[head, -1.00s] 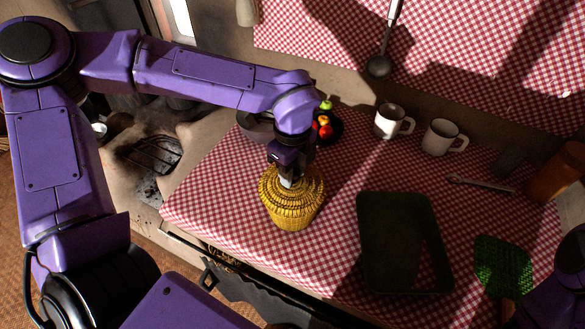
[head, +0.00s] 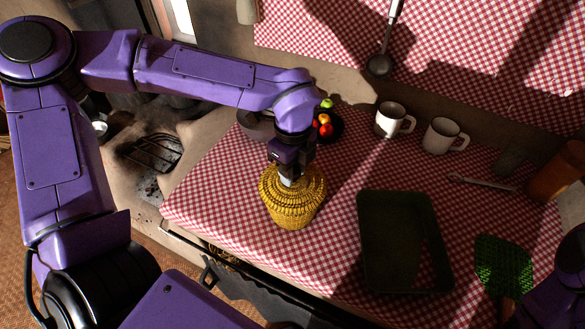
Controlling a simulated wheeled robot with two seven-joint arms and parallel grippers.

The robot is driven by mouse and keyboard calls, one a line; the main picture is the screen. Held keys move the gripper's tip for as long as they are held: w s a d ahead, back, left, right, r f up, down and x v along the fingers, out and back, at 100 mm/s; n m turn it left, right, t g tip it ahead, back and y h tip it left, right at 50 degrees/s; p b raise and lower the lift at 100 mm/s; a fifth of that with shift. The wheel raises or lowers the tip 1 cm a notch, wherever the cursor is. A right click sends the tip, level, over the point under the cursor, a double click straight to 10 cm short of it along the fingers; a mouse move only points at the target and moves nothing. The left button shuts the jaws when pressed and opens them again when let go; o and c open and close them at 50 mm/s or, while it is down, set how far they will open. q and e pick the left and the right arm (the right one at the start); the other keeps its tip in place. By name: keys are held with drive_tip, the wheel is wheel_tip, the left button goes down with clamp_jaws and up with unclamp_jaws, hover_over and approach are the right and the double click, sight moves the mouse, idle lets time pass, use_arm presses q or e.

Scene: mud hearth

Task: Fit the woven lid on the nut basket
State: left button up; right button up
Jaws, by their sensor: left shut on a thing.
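The yellow nut basket (head: 293,214) stands on the red-checked cloth, left of the green tray. The woven lid (head: 311,187) is on top of the basket's mouth and covers it, so any nuts inside are hidden. I cannot tell whether the lid is fully seated. My left gripper (head: 288,179) points down at the lid's centre and is shut on the lid's top, whose grip is partly hidden by the fingers. My right arm shows only as a purple part at the lower right edge; its gripper is out of frame.
An empty dark green tray (head: 405,285) lies right of the basket. A green woven swatter (head: 503,265), two white mugs (head: 390,120) (head: 442,136), a spoon (head: 482,183) and a dark bowl of fruit (head: 328,127) stand around.

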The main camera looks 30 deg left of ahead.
use_arm(q)
drive_tip(key=shift+f+b, duration=0.55)
drive_tip(key=shift+f, duration=0.1)
idle(0.8)
drive_tip(key=o, duration=1.6)
drive_tip(key=shift+r, duration=0.1)
drive_tip(key=shift+r+p, duration=2.8)
drive_tip(key=shift+r, duration=0.65)
drive_tip(key=shift+f, duration=0.1)
